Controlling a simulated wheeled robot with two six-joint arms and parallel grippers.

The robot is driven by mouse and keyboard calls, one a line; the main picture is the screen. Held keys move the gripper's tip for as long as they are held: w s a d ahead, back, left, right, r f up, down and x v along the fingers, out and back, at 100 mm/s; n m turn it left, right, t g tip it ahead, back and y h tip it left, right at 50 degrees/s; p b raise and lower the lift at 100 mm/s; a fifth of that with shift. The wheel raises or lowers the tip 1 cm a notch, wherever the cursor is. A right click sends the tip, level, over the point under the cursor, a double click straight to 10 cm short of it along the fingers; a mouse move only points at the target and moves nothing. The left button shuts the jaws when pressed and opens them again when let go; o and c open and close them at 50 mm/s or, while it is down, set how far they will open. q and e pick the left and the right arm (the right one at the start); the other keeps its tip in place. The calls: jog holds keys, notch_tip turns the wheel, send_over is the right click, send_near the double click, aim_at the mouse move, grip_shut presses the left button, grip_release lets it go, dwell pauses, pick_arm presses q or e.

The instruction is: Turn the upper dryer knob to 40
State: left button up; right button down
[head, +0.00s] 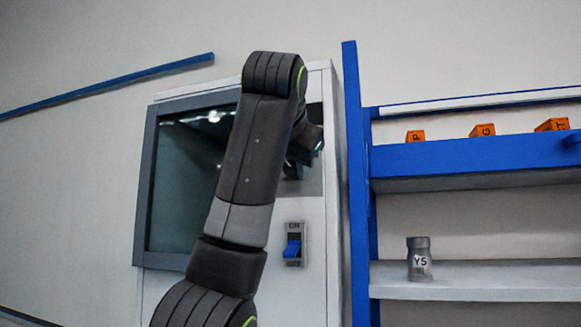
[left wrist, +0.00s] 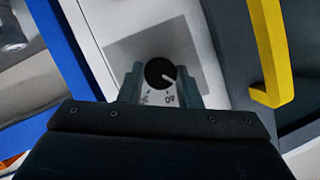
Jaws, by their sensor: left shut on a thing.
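The dryer (head: 313,200) is a white cabinet with a dark glass door. In the left wrist view the upper dryer knob (left wrist: 158,72) is a round black dial with a white pointer line on a grey panel (left wrist: 150,45). The pointer slants to the lower right in that picture, near a label reading 40 (left wrist: 169,101). My left gripper (left wrist: 160,80) is shut on the knob, one finger on each side. In the head view my left gripper (head: 303,160) is at the dryer's upper right panel, and my arm hides the knob.
A blue ON/OFF switch (head: 292,246) sits below on the dryer. A yellow handle (left wrist: 270,60) shows beside the panel in the left wrist view. A blue-framed shelf (head: 460,160) stands close on the right, with orange lettered blocks (head: 482,130) and a grey Y5 bottle (head: 419,260).

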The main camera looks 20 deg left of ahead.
pick_arm(q)
jog(key=m+b, duration=0.1)
jog(key=m+y+b, duration=0.1)
jog(key=m+t+y+b, duration=0.1)
jog(key=shift+d+f+m, duration=0.15)
jog(key=shift+f+m, duration=0.1)
jog(key=shift+m, duration=0.05)
jog(key=shift+m+t+y+b, duration=0.3)
jog(key=shift+m+y+b, duration=0.2)
jog(key=shift+m+b, duration=0.3)
jog(key=o, duration=1)
